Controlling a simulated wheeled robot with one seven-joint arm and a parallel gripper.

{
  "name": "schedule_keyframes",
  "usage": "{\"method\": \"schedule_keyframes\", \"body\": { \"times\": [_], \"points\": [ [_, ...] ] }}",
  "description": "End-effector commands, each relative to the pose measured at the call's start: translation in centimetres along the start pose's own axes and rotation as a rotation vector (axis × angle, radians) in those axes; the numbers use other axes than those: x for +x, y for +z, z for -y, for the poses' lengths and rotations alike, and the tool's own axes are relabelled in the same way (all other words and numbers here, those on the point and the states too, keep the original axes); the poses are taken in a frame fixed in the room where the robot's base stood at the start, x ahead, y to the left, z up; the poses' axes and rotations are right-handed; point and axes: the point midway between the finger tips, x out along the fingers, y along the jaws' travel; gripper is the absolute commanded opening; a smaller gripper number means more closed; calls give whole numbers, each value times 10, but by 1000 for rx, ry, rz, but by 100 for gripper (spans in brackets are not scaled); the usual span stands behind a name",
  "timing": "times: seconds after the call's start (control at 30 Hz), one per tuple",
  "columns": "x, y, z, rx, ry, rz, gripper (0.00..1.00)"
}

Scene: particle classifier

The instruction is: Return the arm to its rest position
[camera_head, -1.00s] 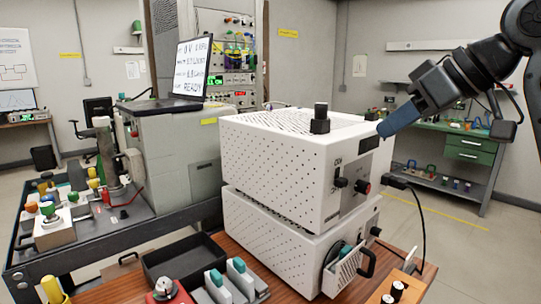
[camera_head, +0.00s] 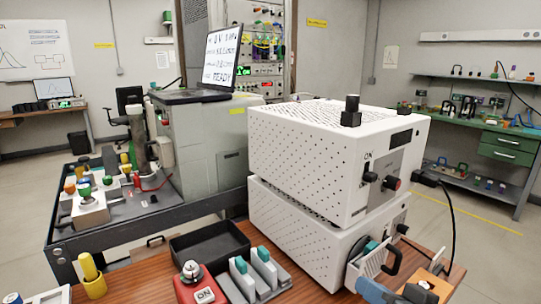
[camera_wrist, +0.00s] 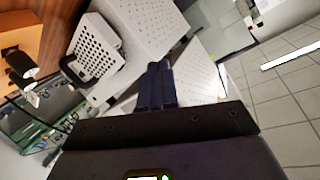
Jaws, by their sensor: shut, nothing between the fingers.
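My gripper (camera_wrist: 160,68) shows in the wrist view as two dark blue fingers side by side. It is shut with nothing between the fingers. In the wrist view the fingers point toward the white perforated casing of the classifier; I cannot tell the gap. In the head view the arm no longer covers the upper right. A blue piece at the bottom edge, by the perforated drawer, looks like part of my gripper, but it is cut off. The classifier, two stacked white boxes (camera_head: 300,150), stands on the wooden table.
The white perforated drawer (camera_wrist: 97,50) sticks out from the lower box. A black cable hangs at the boxes' right side. A black tray (camera_head: 207,246), a red device (camera_head: 200,287) and a rack with teal-topped pieces stand in front. Open floor (camera_head: 480,235) lies to the right.

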Motion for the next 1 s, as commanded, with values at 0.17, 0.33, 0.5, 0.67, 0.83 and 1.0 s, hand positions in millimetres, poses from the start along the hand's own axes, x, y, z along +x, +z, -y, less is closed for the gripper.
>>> {"method": "schedule_keyframes", "body": {
  "times": [0.17, 0.33, 0.5, 0.67, 0.83, 1.0],
  "points": [
    [-36, 59, -10, 34, 93, -38, 0],
    [-81, 103, -17, 25, 182, -71, 0],
    [-134, 138, -20, -19, 264, -92, 0],
    [-189, 161, -19, -88, 324, -103, 0],
    [-249, 173, -11, -188, 363, -106, 0],
    [-302, 174, 1, -297, 370, -105, 0]
  ]
}}
